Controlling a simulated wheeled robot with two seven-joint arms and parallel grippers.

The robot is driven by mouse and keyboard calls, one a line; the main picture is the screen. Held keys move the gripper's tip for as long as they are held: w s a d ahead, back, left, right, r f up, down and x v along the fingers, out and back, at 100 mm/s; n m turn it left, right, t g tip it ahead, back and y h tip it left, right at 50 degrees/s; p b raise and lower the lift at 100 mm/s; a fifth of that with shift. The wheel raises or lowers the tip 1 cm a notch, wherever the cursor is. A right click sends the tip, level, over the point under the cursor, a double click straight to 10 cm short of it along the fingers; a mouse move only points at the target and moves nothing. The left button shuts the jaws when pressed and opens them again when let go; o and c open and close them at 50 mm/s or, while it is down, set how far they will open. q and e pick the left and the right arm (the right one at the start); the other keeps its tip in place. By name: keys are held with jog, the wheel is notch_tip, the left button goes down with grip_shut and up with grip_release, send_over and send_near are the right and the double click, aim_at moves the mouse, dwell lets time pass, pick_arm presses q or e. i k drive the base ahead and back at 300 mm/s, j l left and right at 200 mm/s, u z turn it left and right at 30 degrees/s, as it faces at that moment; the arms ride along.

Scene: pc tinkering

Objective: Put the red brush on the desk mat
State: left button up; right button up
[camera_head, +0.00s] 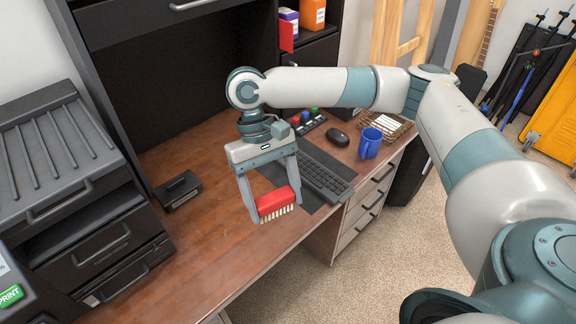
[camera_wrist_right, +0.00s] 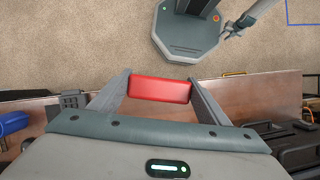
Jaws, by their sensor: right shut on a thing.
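The red brush (camera_head: 277,204) has a red back and pale bristles pointing down. My right gripper (camera_head: 273,207) is shut on it, a finger at each end. It also shows between the fingers in the right wrist view (camera_wrist_right: 160,90). The brush appears held above the desk's front part, overlapping the mat's near left side in the head view; its exact height is unclear. The dark desk mat (camera_head: 314,202) lies under the keyboard, partly hidden by my gripper and the brush. My left gripper (camera_wrist_right: 232,30) shows small at the top of the wrist view; its jaw state is unclear.
A black keyboard (camera_head: 325,178) lies on the mat. A mouse (camera_head: 338,138) and a blue mug (camera_head: 370,143) stand to the right. A small black device (camera_head: 178,190) lies at left, beside dark drawers (camera_head: 95,245). The wooden desk (camera_head: 195,240) is bare at front left.

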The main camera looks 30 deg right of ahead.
aim_at(266, 166)
jog(key=l+u, duration=0.2)
jog(key=u, duration=0.15)
jog(key=l+u, duration=0.15)
jog(key=u, duration=0.2)
jog(key=l+u, duration=0.2)
jog(key=u, duration=0.15)
jog(key=k+l+u, duration=0.1)
jog(key=l, duration=0.3)
jog(key=k+l+u, duration=0.1)
jog(key=l, duration=0.3)
jog(key=k+l+u, duration=0.1)
jog(key=l, duration=0.25)
jog(key=k+l, duration=0.15)
jog(key=l, duration=0.25)
jog(key=k+l+u, duration=0.15)
jog(key=l, duration=0.2)
